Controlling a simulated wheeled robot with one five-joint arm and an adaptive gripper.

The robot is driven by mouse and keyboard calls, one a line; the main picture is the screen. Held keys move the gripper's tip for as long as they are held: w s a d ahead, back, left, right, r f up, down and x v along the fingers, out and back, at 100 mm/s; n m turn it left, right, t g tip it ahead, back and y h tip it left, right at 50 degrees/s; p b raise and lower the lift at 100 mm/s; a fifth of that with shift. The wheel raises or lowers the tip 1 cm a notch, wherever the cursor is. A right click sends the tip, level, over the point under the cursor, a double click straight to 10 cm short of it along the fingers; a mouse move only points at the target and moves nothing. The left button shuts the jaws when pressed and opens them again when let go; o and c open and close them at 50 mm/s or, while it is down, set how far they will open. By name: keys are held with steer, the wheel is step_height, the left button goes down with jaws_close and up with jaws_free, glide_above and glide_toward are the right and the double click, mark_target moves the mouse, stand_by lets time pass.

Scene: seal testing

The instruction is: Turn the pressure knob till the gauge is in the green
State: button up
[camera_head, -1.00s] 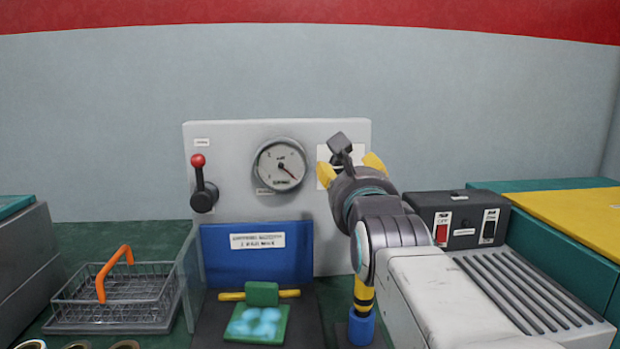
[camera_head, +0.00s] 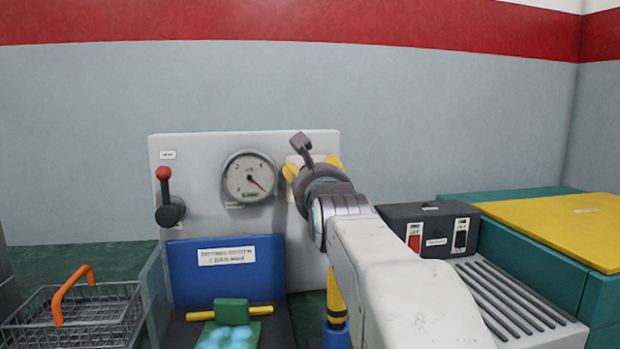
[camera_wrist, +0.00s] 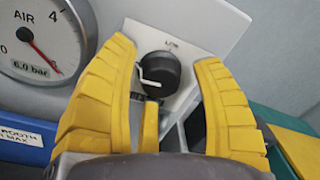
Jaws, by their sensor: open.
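The pressure gauge (camera_head: 250,177) is a round white dial on the grey panel (camera_head: 205,145). Its red needle points to the lower right. In the wrist view the dial (camera_wrist: 40,40) reads "AIR", with a "6.0 bar" label below; I cannot make out a green zone. The black pressure knob (camera_wrist: 160,72) with a white pointer sits on a white plate right of the gauge. In the head view my gripper hides the knob. My gripper (camera_head: 312,168) is open in front of it. In the wrist view the yellow fingers (camera_wrist: 165,52) lie on either side of the knob; contact is unclear.
A red-tipped lever (camera_head: 166,195) is on the panel's left. Below are a blue block (camera_head: 225,275) and a green clamp (camera_head: 232,312). A wire basket (camera_head: 75,318) stands left. A black switch box (camera_head: 432,228) and yellow-topped teal case (camera_head: 545,215) stand right.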

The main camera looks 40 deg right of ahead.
steer(key=shift+r, duration=0.15)
steer(key=c, duration=1.2)
